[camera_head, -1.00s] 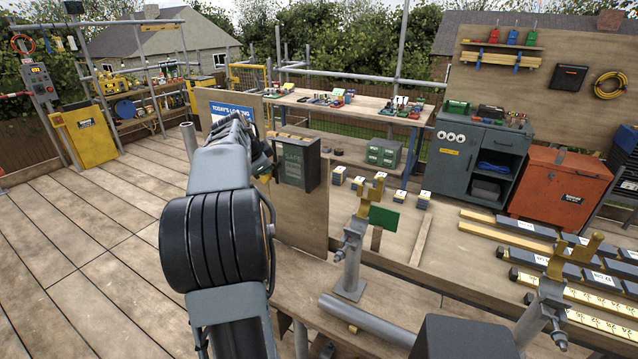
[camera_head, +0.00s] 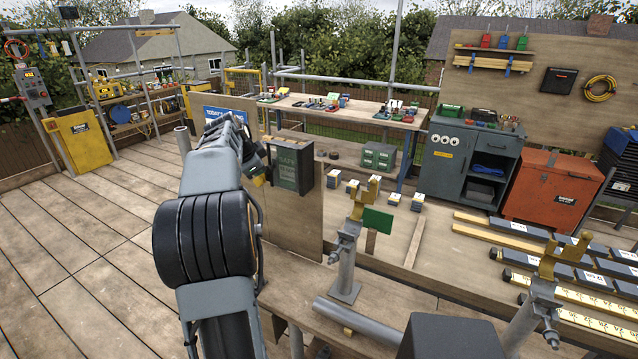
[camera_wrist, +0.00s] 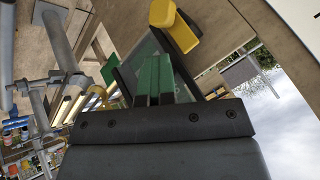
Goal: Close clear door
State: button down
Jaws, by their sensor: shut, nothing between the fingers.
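A dark box (camera_head: 306,160) marked SAFE is fixed to an upright wooden panel in the head view. Its greenish see-through front, the clear door (camera_head: 286,174), faces me; how far it stands open is not clear. In the wrist view, the dark-framed clear panel (camera_wrist: 146,48) lies just beyond my gripper (camera_wrist: 155,65). The green fingers are together and empty, overlapping the panel; contact cannot be told. A yellow knob-like part (camera_wrist: 180,26) shows above the fingers. In the head view, my arm hides most of the gripper at the box's left side.
The wooden panel (camera_head: 303,225) stands upright around the box. A metal post with a yellow fork (camera_head: 353,245) and a green plate (camera_head: 378,220) stand to the right. A workbench (camera_head: 345,110) with tools is behind. Open floorboards lie to the left.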

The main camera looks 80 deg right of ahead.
jog(key=shift+d+r, duration=0.1)
jog(key=shift+r, duration=0.05)
jog(key=w+a+r+b, duration=0.2)
jog(key=w+a+r, duration=0.5)
jog(key=shift+r, duration=0.35)
jog(key=shift+s+d, duration=0.1)
